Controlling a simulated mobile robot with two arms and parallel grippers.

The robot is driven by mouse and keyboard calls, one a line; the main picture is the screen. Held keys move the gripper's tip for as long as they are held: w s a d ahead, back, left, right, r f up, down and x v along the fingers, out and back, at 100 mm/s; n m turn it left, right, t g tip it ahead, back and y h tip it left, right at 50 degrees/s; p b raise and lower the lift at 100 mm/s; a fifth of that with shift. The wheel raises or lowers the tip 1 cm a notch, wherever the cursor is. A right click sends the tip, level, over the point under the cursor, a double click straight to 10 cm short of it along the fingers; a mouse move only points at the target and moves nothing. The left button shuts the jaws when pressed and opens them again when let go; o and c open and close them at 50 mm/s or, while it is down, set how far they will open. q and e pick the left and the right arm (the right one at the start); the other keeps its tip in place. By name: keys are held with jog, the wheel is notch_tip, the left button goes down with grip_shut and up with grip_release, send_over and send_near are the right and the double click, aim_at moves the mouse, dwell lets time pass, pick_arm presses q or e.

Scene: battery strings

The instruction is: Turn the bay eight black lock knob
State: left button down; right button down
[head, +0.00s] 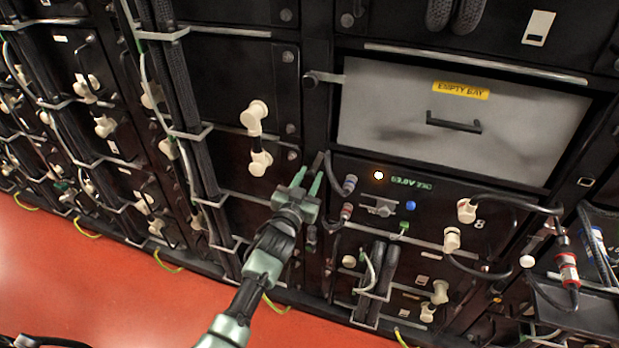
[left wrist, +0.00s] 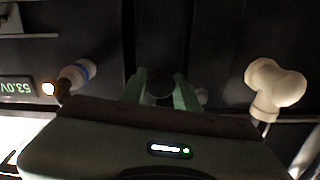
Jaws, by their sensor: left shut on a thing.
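My left gripper (head: 308,179) reaches up to the left edge of the bay marked 8 (head: 447,189), below the empty bay. In the left wrist view its two green fingers (left wrist: 161,92) stand on either side of a dark round knob (left wrist: 160,82). The gripper is shut on this black lock knob. The knob's turn angle cannot be told, as it is dark and partly hidden by the fingers. The bay's lit display (head: 411,183) and a glowing lamp (head: 379,175) are to the right. My right gripper is not in view.
A grey panel labelled EMPTY BAY (head: 450,125) is above right. White elbow connectors (head: 254,117) sit to the left, and one shows close by in the left wrist view (left wrist: 274,88). A grey-blue plug with a black cable (head: 349,184) is just right of the fingers.

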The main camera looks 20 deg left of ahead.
pick_arm(q)
jog(key=m, duration=0.3)
jog(key=shift+f+m, duration=0.1)
jog(key=shift+m, duration=0.3)
jog(key=m, duration=0.3)
jog(key=shift+m+b, duration=0.3)
jog(key=shift+b, duration=0.1)
jog(key=m, duration=0.3)
jog(key=shift+b, duration=0.3)
jog(key=shift+m, duration=1.8)
jog(key=c, duration=1.1)
grip_release()
jog(key=shift+o, duration=0.2)
jog(key=shift+s, duration=0.1)
